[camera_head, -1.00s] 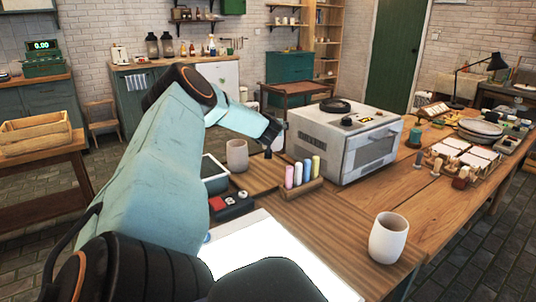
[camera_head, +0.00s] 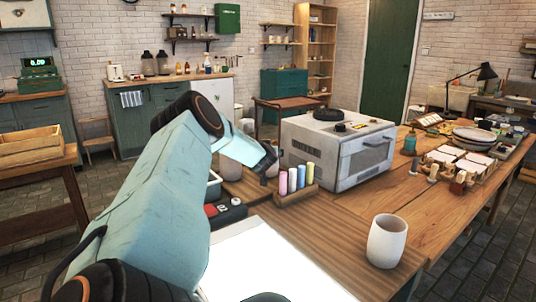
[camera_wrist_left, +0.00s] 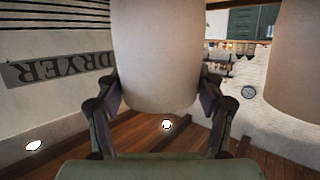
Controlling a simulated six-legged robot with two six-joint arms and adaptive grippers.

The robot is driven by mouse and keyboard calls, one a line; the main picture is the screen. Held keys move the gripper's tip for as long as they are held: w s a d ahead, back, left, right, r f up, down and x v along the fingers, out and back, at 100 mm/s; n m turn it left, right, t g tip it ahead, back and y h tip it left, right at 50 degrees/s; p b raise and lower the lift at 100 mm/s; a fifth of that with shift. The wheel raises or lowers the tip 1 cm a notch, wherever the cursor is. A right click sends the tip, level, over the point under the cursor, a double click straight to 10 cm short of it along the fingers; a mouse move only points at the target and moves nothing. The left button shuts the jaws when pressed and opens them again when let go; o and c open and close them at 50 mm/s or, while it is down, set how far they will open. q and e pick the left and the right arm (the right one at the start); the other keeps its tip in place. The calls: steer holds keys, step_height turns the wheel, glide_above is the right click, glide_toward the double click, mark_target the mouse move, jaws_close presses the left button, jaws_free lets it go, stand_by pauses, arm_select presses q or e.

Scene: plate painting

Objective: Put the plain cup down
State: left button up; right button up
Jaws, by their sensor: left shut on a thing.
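My left gripper (camera_wrist_left: 160,110) is shut on a plain pale cup (camera_wrist_left: 158,55), which fills the middle of the left wrist view. In the head view the gripper (camera_head: 268,163) is beside the dryer's left side, and the held cup is mostly hidden behind it. A second pale cup (camera_wrist_left: 295,60) is at the right of the wrist view, apart from the held one. A pale cup (camera_head: 229,165) also shows behind my left forearm in the head view. A white cup (camera_head: 387,241) stands upright at the table's front right. My right gripper is not in view.
The white dryer (camera_head: 338,150) stands close to the left gripper. A wooden rack of coloured bottles (camera_head: 298,193) is in front of it. A bright white panel (camera_head: 265,262) lies on the wooden table (camera_head: 335,240). Plates (camera_head: 474,135) and trays are at far right.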

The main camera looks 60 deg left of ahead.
arm_select(q)
steer(key=shift+s, duration=0.1)
steer(key=o, duration=0.9)
steer(key=shift+f, duration=0.15)
steer(key=o, duration=0.3)
steer(key=shift+w+d, duration=0.1)
steer(key=shift+w, duration=0.2)
steer(key=shift+o, duration=0.8)
steer(key=shift+s, duration=0.2)
steer(key=shift+w, duration=0.1)
